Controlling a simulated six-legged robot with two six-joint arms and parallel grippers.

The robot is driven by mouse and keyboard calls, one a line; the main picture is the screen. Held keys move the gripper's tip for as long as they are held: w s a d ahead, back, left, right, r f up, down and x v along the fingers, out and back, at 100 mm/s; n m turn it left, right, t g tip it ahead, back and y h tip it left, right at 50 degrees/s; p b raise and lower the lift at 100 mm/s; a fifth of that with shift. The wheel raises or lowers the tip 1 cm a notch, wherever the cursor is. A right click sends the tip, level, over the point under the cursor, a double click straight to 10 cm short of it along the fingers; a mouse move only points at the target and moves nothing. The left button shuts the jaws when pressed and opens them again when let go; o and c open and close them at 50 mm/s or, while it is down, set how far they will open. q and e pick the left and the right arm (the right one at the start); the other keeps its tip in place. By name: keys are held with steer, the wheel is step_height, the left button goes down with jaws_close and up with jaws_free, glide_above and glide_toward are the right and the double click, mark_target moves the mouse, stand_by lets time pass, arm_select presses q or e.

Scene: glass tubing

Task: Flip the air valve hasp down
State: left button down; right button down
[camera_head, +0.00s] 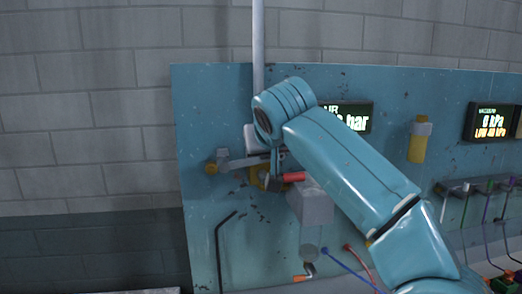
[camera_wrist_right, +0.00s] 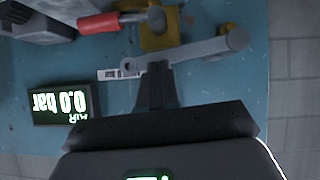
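The air valve has a yellow body (camera_head: 257,172) and a red handle (camera_head: 293,177) pointing right in the head view. The grey hasp (camera_head: 240,162) is a bar lying roughly level across the valve, its left end near a brass-coloured knob. In the wrist view the hasp (camera_wrist_right: 200,50) runs beside the yellow body (camera_wrist_right: 160,28) and red handle (camera_wrist_right: 98,22). My right gripper (camera_wrist_right: 157,68) has its dark fingers together, tips at the edge of the hasp; I cannot tell whether they touch it. In the head view my right arm partly hides the valve. My left gripper is not in view.
The air display (camera_wrist_right: 62,104) reads 0.0 bar beside my right gripper. A grey box (camera_head: 311,206) is below the red handle. A vertical pipe (camera_head: 258,45) rises above the valve. A black hex key (camera_head: 218,250) hangs at lower left on the blue panel (camera_head: 200,110).

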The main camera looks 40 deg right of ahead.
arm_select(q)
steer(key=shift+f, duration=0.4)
arm_select(e)
steer(key=shift+d+f, duration=0.1)
steer(key=shift+f, duration=0.4)
arm_select(q)
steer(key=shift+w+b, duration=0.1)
steer(key=shift+b, duration=0.2)
arm_select(e)
steer(key=shift+w+f, duration=0.1)
steer(key=shift+d, duration=0.1)
